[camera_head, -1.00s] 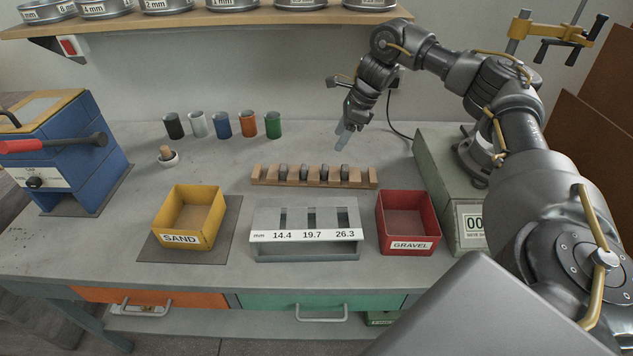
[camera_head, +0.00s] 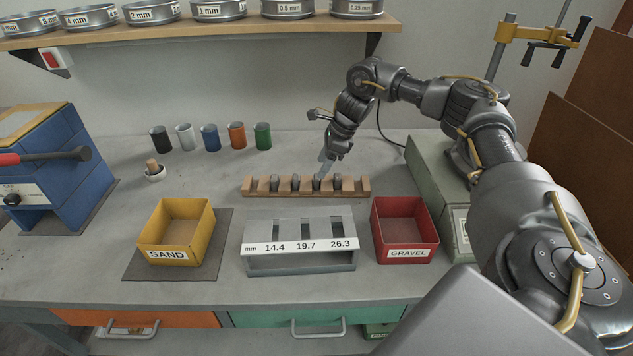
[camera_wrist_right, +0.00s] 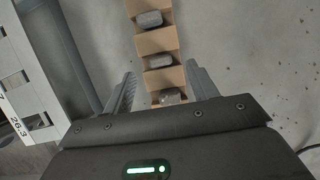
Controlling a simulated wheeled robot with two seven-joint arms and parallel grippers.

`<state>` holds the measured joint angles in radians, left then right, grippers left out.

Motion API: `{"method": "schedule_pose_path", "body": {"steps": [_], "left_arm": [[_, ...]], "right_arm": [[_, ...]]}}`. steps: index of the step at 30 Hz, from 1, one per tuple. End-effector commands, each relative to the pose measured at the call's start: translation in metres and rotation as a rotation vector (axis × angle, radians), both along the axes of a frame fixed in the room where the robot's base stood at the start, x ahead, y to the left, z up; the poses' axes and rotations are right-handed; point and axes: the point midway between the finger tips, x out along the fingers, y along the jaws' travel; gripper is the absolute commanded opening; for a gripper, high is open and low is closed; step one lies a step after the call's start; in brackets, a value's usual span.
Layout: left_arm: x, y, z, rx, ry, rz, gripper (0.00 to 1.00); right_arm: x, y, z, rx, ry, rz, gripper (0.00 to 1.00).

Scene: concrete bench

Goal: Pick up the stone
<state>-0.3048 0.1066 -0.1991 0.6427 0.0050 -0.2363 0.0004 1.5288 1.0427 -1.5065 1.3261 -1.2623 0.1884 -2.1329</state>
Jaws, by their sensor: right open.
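Several dark grey stones stand in the slots of a wooden rack (camera_head: 360,186) in the middle of the bench; one stone (camera_head: 295,183) is left of my right gripper. My right gripper (camera_head: 324,169) hangs pointing down over the rack, right of its middle, with open jaws. In the right wrist view its fingers (camera_wrist_right: 160,70) straddle the rack (camera_wrist_right: 157,43). One stone (camera_wrist_right: 170,97) lies between the fingers, partly hidden by the gripper body. Another stone (camera_wrist_right: 160,61) is near the fingertips, and a third (camera_wrist_right: 150,19) is farther off. Contact cannot be told. My left gripper is out of view.
In front of the rack are a yellow SAND box (camera_head: 206,222), a grey slotted gauge (camera_head: 262,262) and a red GRAVEL box (camera_head: 434,231). A green-grey case (camera_head: 425,165) stands at the right.

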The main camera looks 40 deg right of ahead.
Motion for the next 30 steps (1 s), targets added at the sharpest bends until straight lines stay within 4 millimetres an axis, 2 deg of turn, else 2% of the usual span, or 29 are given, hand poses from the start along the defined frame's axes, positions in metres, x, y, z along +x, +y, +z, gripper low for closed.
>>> {"method": "schedule_pose_path", "body": {"steps": [10, 20, 30], "left_arm": [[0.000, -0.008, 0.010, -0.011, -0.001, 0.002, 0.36], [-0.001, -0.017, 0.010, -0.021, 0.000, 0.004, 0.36], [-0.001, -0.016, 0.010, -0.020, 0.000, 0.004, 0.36]], "right_arm": [[0.008, 0.010, -0.043, -0.001, 0.003, 0.001, 0.58], [0.009, 0.012, -0.049, 0.000, 0.001, 0.000, 0.57], [0.009, 0.012, -0.049, 0.000, 0.001, 0.000, 0.12]]}}
